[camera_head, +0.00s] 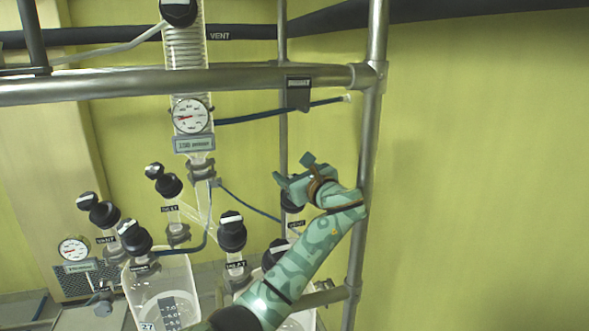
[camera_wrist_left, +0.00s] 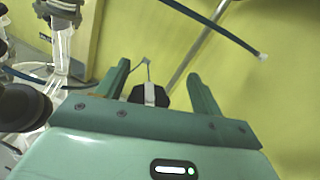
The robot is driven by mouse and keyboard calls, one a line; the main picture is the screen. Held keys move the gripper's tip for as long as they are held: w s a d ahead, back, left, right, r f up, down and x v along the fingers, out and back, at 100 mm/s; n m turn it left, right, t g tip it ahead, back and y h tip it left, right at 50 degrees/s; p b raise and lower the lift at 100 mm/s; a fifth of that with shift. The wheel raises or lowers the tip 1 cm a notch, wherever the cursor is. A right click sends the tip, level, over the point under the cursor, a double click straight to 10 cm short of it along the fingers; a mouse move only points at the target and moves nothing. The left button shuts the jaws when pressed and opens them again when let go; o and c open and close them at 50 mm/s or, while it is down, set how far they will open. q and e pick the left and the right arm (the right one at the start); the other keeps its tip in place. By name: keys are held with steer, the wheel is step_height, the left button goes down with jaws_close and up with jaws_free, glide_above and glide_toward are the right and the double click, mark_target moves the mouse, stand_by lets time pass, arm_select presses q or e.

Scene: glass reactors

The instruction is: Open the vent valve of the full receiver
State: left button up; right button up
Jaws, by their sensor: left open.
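My left gripper (camera_head: 291,172) is open in the head view, right at the black vent valve knob (camera_head: 291,205) of the right receiver (camera_head: 303,319). The gripper hides part of this knob, and my arm covers most of that receiver. In the left wrist view a black knob with a white pointer (camera_wrist_left: 150,96) shows between the two open fingers (camera_wrist_left: 158,70); I cannot tell whether they touch it. The left receiver (camera_head: 172,285) is glass with a dark scale and some pale content. Its vent valve (camera_head: 104,214) is a black knob at the far left. My right gripper is not in view.
Other black knobs (camera_head: 232,232) stand close to the left of my arm. A metal post (camera_head: 366,150) rises just right of the gripper, and a rail (camera_head: 180,84) crosses above. A round gauge (camera_head: 190,116) hangs on the central glass column. The right side is open wall.

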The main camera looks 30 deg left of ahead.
arm_select(q)
steer(key=s+d+r+b, duration=0.3)
steer(key=s+d+r, duration=0.4)
steer(key=s+r, duration=0.2)
steer(key=s, duration=0.2)
steer(key=shift+s+r+b, duration=0.2)
steer(key=shift+s+b, duration=0.1)
steer(key=shift+s, duration=0.1)
steer(key=shift+d, duration=0.1)
